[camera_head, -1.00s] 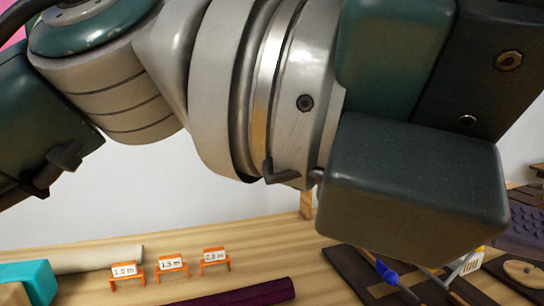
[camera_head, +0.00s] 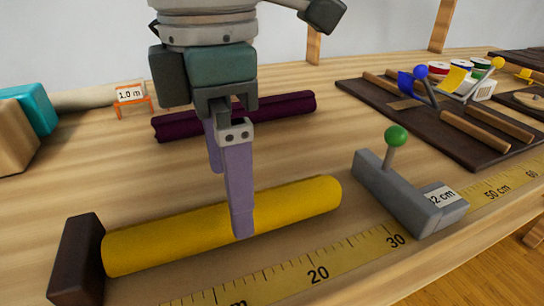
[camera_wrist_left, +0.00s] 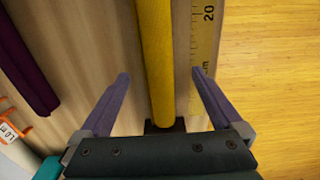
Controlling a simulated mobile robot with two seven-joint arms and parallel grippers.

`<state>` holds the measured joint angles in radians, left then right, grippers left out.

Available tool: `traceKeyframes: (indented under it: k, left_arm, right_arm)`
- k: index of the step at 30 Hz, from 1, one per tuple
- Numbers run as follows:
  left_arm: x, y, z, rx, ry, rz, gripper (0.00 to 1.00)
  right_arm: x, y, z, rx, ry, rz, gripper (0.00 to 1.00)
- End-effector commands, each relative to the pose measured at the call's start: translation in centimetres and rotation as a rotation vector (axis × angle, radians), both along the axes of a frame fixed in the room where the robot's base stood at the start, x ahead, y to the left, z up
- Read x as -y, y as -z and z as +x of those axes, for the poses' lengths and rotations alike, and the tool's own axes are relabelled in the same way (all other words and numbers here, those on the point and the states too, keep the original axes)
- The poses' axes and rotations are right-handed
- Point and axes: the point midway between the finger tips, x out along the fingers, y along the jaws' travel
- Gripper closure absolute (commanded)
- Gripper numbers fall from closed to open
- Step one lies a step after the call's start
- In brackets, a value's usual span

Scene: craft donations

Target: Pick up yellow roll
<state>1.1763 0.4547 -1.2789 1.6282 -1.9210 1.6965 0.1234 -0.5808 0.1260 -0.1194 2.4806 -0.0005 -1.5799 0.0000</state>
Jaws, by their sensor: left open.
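The yellow roll (camera_head: 300,200) lies on the wooden table, just behind a yellow measuring tape, with one end at a dark brown block (camera_head: 80,258). My left gripper (camera_head: 229,202) points down over the middle of the roll with its purple fingers open. One finger stands in front of the roll and the other is behind it, partly hidden. In the left wrist view, the yellow roll (camera_wrist_left: 156,50) runs between the two spread fingers (camera_wrist_left: 160,72), with a gap on each side. My right gripper is not in view.
A grey stop (camera_head: 405,195) with a green knob stands off the roll's right end. A dark purple roll (camera_head: 275,112) lies behind. A cyan block (camera_head: 35,107) sits at left. A dark board (camera_head: 440,125) with tools is at right.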

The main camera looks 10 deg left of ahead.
Motion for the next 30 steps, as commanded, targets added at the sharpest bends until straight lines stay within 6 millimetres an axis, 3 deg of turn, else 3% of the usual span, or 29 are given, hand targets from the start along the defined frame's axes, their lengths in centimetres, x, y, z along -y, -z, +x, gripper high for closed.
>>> traceKeyframes:
  k: [7,17,30]
  left_arm:
    - [-0.2,3.9,0.2,-0.003,0.000,-0.001,0.00]
    - [-0.1,4.6,0.3,-0.001,0.001,-0.003,0.00]
    - [-0.1,4.6,0.3,-0.001,0.001,-0.003,0.49]
  right_arm:
    - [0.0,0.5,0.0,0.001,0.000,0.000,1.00]
    - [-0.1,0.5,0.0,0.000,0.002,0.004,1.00]
    - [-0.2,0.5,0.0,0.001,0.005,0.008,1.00]
